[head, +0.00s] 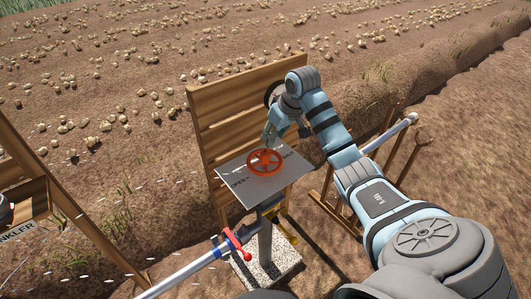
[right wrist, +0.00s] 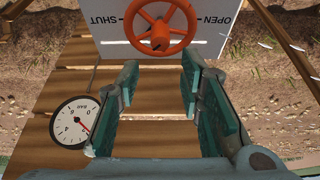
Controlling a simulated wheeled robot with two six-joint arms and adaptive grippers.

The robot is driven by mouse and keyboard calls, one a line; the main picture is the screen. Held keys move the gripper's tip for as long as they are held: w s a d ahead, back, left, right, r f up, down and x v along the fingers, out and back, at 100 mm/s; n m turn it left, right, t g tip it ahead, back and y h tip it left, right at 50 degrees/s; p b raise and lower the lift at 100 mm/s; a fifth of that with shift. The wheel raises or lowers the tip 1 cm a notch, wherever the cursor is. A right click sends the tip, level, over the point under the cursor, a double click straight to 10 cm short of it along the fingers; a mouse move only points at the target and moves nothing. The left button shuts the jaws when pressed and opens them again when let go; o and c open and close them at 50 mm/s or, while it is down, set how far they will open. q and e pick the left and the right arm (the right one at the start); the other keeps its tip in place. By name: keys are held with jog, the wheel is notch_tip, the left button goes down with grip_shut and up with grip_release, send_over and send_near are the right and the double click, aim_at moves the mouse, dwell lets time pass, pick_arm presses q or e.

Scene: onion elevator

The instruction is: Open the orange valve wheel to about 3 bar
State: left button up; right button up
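The orange valve wheel (head: 265,162) lies on a grey plate (head: 243,184) marked OPEN and SHUT. In the right wrist view the wheel (right wrist: 160,25) shows at the top, beyond the fingertips, with open spokes and a round hub. My right gripper (head: 285,130) hangs just above and behind the wheel in the head view. Its two teal fingers (right wrist: 160,78) are spread with nothing between them and appear apart from the wheel. A white round gauge (right wrist: 75,122) marked BAR has a red needle toward its lower right; I cannot read an exact value. My left gripper is not seen.
A wooden slatted board (head: 225,110) stands behind the plate. A pipe with a red lever handle (head: 236,243) runs in front, beside a pale block (head: 265,262). A wooden sign frame (head: 70,205) stands at left. Wooden supports and another pipe (head: 388,133) are at right.

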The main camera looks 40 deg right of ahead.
aim_at(266, 154)
jog(key=b+x, duration=0.2)
jog(key=x, duration=1.1)
jog(key=shift+f, duration=0.3)
grip_shut()
